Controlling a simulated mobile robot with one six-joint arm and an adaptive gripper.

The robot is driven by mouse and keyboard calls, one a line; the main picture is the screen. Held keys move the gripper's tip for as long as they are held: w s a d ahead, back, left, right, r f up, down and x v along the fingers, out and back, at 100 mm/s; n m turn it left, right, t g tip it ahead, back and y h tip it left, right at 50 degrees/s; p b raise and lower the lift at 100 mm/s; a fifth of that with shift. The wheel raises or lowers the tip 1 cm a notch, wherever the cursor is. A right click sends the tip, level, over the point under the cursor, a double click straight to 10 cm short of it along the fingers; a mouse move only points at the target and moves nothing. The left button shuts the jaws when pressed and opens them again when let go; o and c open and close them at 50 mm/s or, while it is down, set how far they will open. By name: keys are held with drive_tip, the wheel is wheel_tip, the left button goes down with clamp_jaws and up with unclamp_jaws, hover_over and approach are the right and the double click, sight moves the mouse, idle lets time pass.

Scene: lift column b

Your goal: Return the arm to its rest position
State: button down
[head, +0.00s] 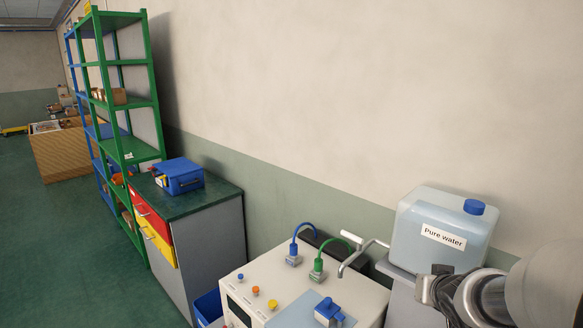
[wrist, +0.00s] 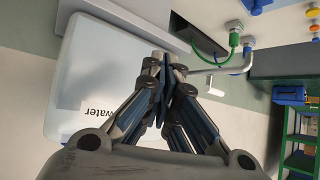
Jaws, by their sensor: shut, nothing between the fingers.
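My gripper (wrist: 163,68) fills the middle of the wrist view. Its two fingers meet at the tips with nothing between them. The "Pure water" container (wrist: 85,75) lies beyond it on the left of that view, upside down in the picture. No contact between gripper and container can be made out. In the head view, part of my arm (head: 485,296) shows at the lower right, in front of and below the container (head: 440,235). The fingertips cannot be made out there.
A white machine (head: 265,275) with blue and green hoses and a metal spout (head: 352,262) stands left of the container. Farther left are a drawer cabinet (head: 215,235) with a blue box (head: 180,177) and a green shelf (head: 128,60). The floor at far left is clear.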

drive_tip(key=s+a+r+n+g, duration=0.1)
drive_tip(key=s+a, duration=0.4)
drive_tip(key=s, duration=0.4)
drive_tip(key=s+a+r+n+g+y, duration=0.1)
drive_tip(key=s+a, duration=0.4)
drive_tip(key=s, duration=0.5)
drive_tip(key=s+a+r+n+g+y, duration=0.1)
drive_tip(key=s+a+g, duration=0.2)
drive_tip(key=s, duration=0.6)
drive_tip(key=shift+s+a+r, duration=0.35)
drive_tip(key=shift+a, duration=0.9)
drive_tip(key=c, duration=2.3)
unclamp_jaws()
